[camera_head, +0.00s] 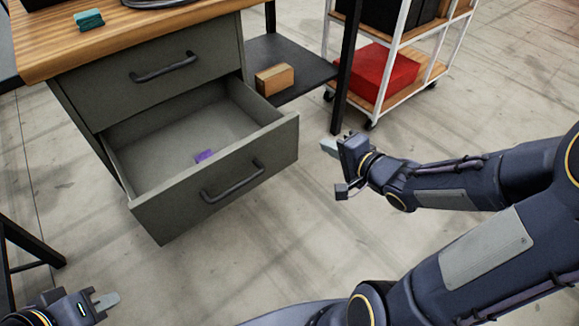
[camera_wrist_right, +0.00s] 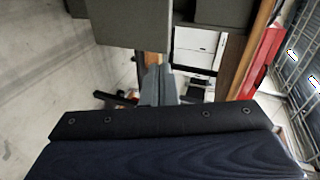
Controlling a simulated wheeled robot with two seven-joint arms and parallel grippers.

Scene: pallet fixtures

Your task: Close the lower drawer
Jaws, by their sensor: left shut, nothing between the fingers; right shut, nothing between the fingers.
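The lower drawer (camera_head: 215,190) is grey with a dark bar handle (camera_head: 232,183) and stands pulled well out of the cabinet. A small purple block (camera_head: 204,156) lies inside it. The upper drawer (camera_head: 150,75) above it is shut. My right gripper (camera_head: 328,146) is shut and empty, to the right of the lower drawer's front and apart from it. In the right wrist view, its fingers (camera_wrist_right: 157,85) show below a grey panel whose identity I cannot tell. My left gripper (camera_head: 108,301) is shut and empty at the lower left, below and apart from the drawer front.
The wooden tabletop (camera_head: 120,36) bears a teal block (camera_head: 89,19). A wooden block (camera_head: 274,79) lies on the dark shelf (camera_head: 290,55) beside the cabinet. A white-framed cart (camera_head: 398,97) with a red box (camera_head: 372,72) stands at the back right. Floor before the drawer is clear.

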